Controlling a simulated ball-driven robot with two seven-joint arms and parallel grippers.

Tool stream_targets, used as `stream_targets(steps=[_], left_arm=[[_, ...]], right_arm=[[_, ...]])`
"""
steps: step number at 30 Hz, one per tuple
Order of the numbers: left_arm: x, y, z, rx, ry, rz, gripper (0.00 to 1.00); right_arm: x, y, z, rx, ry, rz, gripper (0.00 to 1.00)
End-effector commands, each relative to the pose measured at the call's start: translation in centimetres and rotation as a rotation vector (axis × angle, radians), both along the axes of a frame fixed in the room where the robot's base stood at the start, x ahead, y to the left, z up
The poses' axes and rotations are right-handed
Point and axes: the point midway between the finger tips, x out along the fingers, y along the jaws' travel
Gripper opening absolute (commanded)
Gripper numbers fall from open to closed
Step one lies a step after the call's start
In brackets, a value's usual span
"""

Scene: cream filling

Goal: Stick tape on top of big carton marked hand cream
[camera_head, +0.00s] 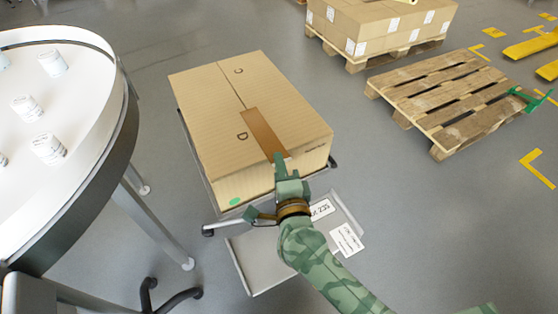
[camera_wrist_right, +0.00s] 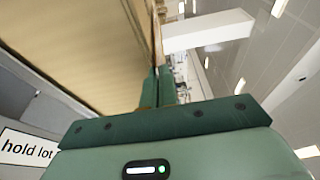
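The big carton (camera_head: 215,105) is closed, with a seam along its top and small print too tiny to read. A strip of brown tape (camera_head: 262,130) lies along the near part of the seam in the head view. I cannot tell whether it touches the top all along. My right gripper (camera_head: 280,158) is at the tape's near end, over the carton's near edge. In the right wrist view its fingers (camera_wrist_right: 159,85) are closed together on the thin tape (camera_wrist_right: 157,32), seen edge-on, beside the carton (camera_wrist_right: 75,45). My left gripper is not in view.
The carton rests on a low wheeled cart. A grey plate with white labels (camera_head: 347,239) lies below my right arm. A round table (camera_head: 90,35) with white jars (camera_head: 48,148) stands at left. An empty pallet (camera_head: 450,100) and a loaded one (camera_head: 375,30) are at right.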

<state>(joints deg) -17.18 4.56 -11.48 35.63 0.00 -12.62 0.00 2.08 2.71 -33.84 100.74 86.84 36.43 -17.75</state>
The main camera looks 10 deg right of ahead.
Motion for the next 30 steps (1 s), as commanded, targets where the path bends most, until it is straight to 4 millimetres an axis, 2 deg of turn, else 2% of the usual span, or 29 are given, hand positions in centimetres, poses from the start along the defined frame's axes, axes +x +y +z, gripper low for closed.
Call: stream_targets(steps=[8,11,12,21,26,30], left_arm=[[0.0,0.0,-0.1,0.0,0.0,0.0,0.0],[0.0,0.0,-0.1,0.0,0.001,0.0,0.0],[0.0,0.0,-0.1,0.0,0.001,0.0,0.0],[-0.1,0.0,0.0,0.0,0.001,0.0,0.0],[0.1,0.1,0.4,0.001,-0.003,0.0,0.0],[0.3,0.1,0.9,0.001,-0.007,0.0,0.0]], right_arm=[[0.0,0.0,0.0,0.0,-0.001,0.0,0.0],[0.0,0.0,0.0,0.0,-0.001,0.0,0.23],[0.0,0.0,0.0,0.0,-0.001,0.0,0.26],[-0.3,0.0,-0.1,-0.001,0.0,0.0,0.26],[-2.5,-0.1,0.0,-0.002,0.002,0.001,0.26],[-6.2,-0.3,0.0,-0.002,0.003,0.002,0.26]])
